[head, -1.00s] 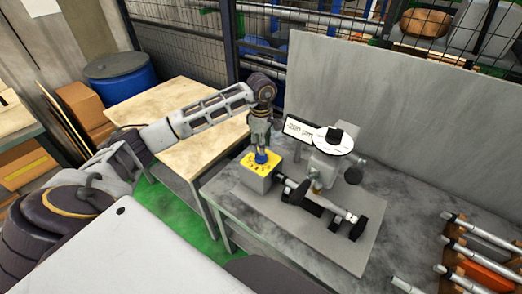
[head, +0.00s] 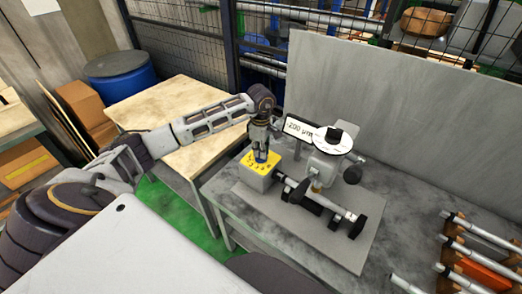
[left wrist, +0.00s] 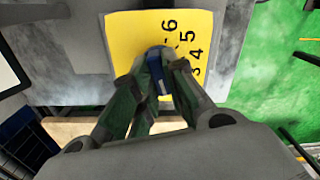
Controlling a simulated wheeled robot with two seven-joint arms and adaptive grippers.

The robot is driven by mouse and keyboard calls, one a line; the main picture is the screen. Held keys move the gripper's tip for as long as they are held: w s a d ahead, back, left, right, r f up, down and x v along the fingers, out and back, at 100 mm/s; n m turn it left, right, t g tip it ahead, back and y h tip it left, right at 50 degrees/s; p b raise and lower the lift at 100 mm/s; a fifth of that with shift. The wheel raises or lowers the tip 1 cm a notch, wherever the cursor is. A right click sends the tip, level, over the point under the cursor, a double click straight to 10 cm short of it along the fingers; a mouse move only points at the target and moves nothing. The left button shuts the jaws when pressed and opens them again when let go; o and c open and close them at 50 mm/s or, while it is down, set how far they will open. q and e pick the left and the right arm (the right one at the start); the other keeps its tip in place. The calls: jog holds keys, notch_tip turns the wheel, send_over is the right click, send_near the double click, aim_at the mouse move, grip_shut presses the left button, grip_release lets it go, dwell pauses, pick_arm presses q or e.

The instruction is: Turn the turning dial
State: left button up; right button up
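The turning dial is a blue knob (head: 261,157) on a box with a yellow, numbered top (head: 249,168), at the left end of the grinder's base plate. My left gripper (head: 260,149) points down over it. In the left wrist view the blue knob (left wrist: 155,66) sits between the fingertips of my left gripper (left wrist: 160,76), which close on it from both sides. The digits 6, 5 and 4 show on the yellow face (left wrist: 200,35); the fingers hide part of the face. A display (head: 299,130) behind the box appears to read -200 µm. My right gripper is not in view.
The grinder head (head: 333,165) and a black-and-grey cylindrical part (head: 325,203) stand close to the right of the dial box. A tall grey panel (head: 395,110) rises behind. A rack with several rods (head: 480,240) lies at the right.

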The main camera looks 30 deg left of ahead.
pick_arm(q)
grip_shut()
jog(key=shift+n+b, duration=0.3)
jog(key=shift+n, duration=0.2)
jog(key=n+b, duration=0.2)
jog(key=n, duration=0.2)
jog(key=n+b, duration=0.1)
jog(key=n, duration=0.2)
jog(key=shift+n+b, duration=0.35)
jog(key=shift+n, duration=1.45)
jog(key=o, duration=0.7)
grip_release()
